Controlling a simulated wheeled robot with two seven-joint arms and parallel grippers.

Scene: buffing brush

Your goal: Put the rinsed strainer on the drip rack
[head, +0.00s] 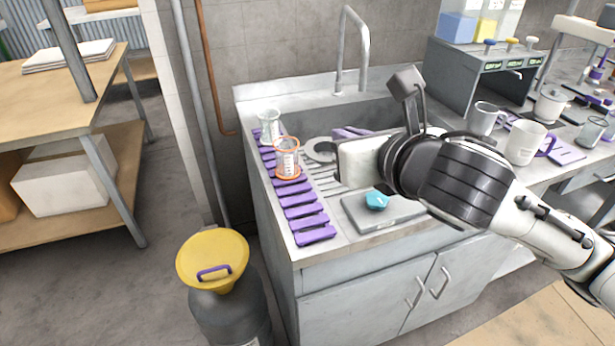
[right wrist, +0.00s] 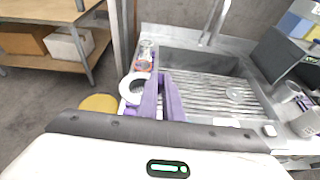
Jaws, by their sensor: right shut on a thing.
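The strainer (head: 318,151) is a pale round ring-like piece at the left end of the sink, just left of my right gripper (head: 346,133). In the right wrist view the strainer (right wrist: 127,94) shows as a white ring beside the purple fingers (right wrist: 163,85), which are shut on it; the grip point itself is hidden. The drip rack (head: 304,211) is a row of purple slats along the counter's left edge, left of the strainer. I cannot tell how high the strainer is above the counter. My left gripper is not in view.
An orange-rimmed beaker (head: 287,160) and a clear beaker (head: 268,127) stand on the rack's middle and back. The rack's front slats are bare. A grey tray (head: 398,216) with a turquoise piece (head: 376,200) lies at the front. A tall faucet (head: 341,60) rises behind the sink.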

